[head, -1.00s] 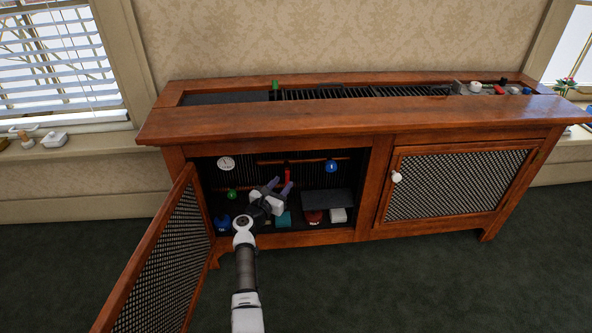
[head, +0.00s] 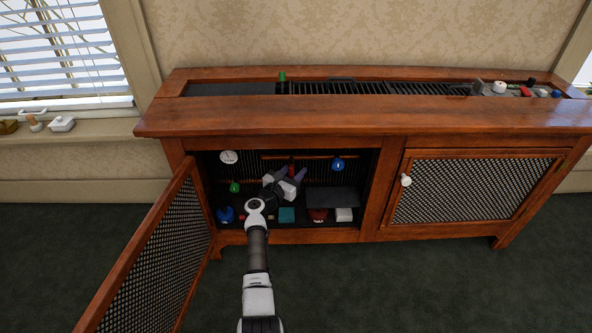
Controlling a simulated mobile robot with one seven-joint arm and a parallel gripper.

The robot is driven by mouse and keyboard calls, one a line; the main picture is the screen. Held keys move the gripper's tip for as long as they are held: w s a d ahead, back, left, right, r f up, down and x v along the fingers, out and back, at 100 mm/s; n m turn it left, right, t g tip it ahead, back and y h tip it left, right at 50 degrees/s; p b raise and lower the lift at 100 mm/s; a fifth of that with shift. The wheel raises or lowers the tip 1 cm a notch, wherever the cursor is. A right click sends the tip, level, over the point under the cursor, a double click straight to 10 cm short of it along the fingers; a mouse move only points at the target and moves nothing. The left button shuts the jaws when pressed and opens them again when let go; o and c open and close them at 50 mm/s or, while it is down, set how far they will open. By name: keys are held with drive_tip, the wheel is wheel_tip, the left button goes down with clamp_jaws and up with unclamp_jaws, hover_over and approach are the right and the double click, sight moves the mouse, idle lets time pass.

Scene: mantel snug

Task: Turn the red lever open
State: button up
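The red lever (head: 291,168) hangs upright from a copper pipe (head: 305,157) inside the open left bay of the wooden cabinet. Only its upper part shows; the lower part is hidden behind my gripper. My gripper (head: 286,175) is inside the bay, with its two fingers spread apart. In the picture the lever lies between the fingertips. I cannot tell whether either finger touches it.
The mesh door (head: 150,255) stands open at the left. A white gauge (head: 229,157), green knob (head: 234,187) and blue knob (head: 338,164) surround the gripper. Blue (head: 226,214), teal (head: 287,215), red (head: 318,214) and white (head: 344,214) items sit on the bay floor.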

drive_tip(key=shift+c, duration=0.5)
clamp_jaws()
drive_tip(key=shift+r, duration=0.1)
drive_tip(key=a+m+g+y+p, duration=0.1)
drive_tip(key=m+y+p, duration=0.1)
drive_tip(key=p, duration=0.5)
drive_tip(key=a+r+m+g+y+p, duration=0.1)
drive_tip(key=m+y+p, duration=0.2)
drive_tip(key=p, duration=0.4)
drive_tip(key=a+m+g+y+p, duration=0.1)
drive_tip(key=m+y+p, duration=0.1)
drive_tip(key=m+p, duration=0.2)
drive_tip(key=shift+w+a+r+g+y+p, duration=0.15)
drive_tip(key=shift+g+y+p, duration=0.2)
drive_tip(key=shift+p, duration=1.5)
